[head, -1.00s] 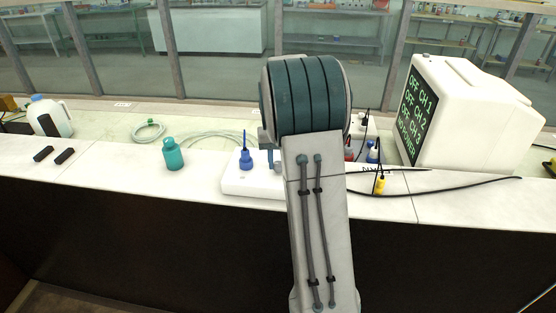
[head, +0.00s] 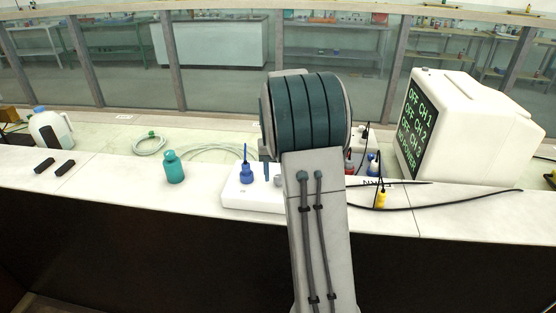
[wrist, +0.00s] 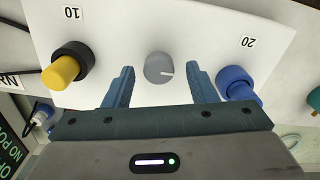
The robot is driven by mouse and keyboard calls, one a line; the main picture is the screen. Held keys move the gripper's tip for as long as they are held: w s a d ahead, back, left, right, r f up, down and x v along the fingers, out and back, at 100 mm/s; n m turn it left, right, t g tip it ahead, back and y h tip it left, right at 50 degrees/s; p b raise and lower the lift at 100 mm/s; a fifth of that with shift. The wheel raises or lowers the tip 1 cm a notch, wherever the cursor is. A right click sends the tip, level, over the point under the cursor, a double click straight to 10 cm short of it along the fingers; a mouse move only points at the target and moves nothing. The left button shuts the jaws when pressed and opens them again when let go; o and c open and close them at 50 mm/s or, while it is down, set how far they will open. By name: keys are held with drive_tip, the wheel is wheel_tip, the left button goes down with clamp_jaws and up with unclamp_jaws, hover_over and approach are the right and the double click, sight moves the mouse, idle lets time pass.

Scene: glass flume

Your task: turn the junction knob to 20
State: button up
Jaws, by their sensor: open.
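The junction is a white box (head: 236,197) on the bench, mostly behind my arm in the head view. In the wrist view the box face (wrist: 195,30) shows labels 10 and 20 upside down. The round grey knob (wrist: 158,67) sits between them, its pale mark pointing right, toward the 20 side. A yellow plug (wrist: 62,71) stands by 10 and a blue plug (wrist: 239,84) by 20. My gripper (wrist: 162,80) is open, one finger on each side of the knob with visible gaps. The blue plug also shows in the head view (head: 246,173).
A teal bottle (head: 174,168) stands left of the box. A monitor (head: 470,125) with green text stands at right. A black cable (head: 450,203) runs along the bench by the yellow plug (head: 381,199). Glass panels rise behind.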

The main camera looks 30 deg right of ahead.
wheel_tip(320, 180, up, 14)
drive_tip(key=shift+f+b, duration=0.2)
drive_tip(key=shift+b, duration=0.1)
idle(0.4)
